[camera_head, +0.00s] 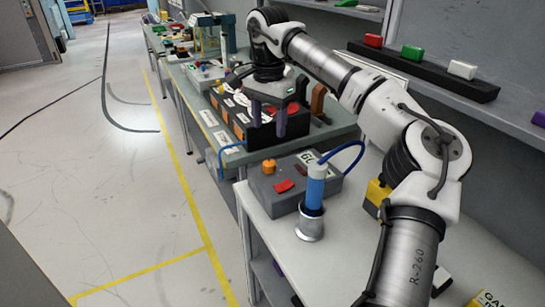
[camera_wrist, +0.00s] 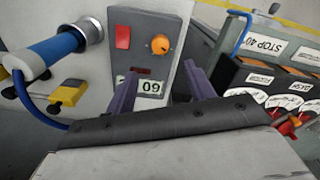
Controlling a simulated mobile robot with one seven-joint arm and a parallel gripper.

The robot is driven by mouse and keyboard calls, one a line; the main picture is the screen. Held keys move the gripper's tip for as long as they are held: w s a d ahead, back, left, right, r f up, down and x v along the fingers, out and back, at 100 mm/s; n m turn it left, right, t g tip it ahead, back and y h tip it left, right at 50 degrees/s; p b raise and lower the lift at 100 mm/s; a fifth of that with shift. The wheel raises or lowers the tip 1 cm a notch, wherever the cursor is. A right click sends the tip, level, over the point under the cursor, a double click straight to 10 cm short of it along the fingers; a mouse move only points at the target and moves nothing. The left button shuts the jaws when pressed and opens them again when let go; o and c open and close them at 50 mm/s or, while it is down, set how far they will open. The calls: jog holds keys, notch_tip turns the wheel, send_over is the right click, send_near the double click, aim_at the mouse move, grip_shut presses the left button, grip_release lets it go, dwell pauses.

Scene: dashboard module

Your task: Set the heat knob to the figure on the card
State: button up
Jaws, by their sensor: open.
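The orange heat knob (camera_head: 269,166) sits on top of a grey control box (camera_head: 325,184), beside a red switch (camera_head: 284,186). The wrist view shows the knob (camera_wrist: 160,44) with a small pale mark whose exact setting I cannot read. A white card (camera_wrist: 152,87) on the box shows a figure that looks like 60, upside down in that view. In the head view the card (camera_head: 308,157) is partly covered. My gripper (camera_head: 268,128) is open and empty, apart from the knob, above and beyond the box. In the wrist view its fingers (camera_wrist: 160,78) straddle the card area.
A blue-handled tool (camera_head: 316,188) stands in a grey metal holder (camera_head: 310,224) near the box, with a blue cable. Yellow blocks (camera_wrist: 68,93) are nearby.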

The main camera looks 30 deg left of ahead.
aim_at(269, 162)
notch_tip(269, 162, down, 11)
jog(key=shift+f+p, duration=0.1)
jog(key=shift+p, duration=0.75)
jog(key=c, duration=1)
